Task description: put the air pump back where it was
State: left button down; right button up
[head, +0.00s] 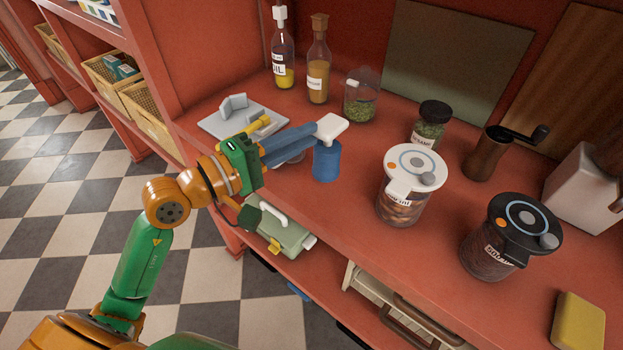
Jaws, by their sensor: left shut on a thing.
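My left gripper (316,136) reaches in from the left over the red counter and is shut on the air pump. The air pump has a blue cylindrical body (327,163) and a white top (332,127). It is upright, left of the white-lidded canister (409,186) and apart from it. I cannot tell whether its base touches the counter. The gripper's fingers hide part of the pump's upper body. My right gripper is not in view.
A black-lidded canister (505,237) stands at right, near a yellow sponge (578,323). Bottles (318,67), jars (431,124) and a grinder (486,152) stand behind. A grey slicer-like item (236,117) sits at left. The counter's front edge runs below the pump.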

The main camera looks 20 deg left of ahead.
aim_at(325, 168)
pick_arm(q)
jog(key=w+f, duration=0.3)
jog(key=f, duration=0.4)
jog(key=shift+w+d, duration=0.2)
jog(key=shift+w, duration=0.05)
jog(key=c, duration=0.8)
grip_release()
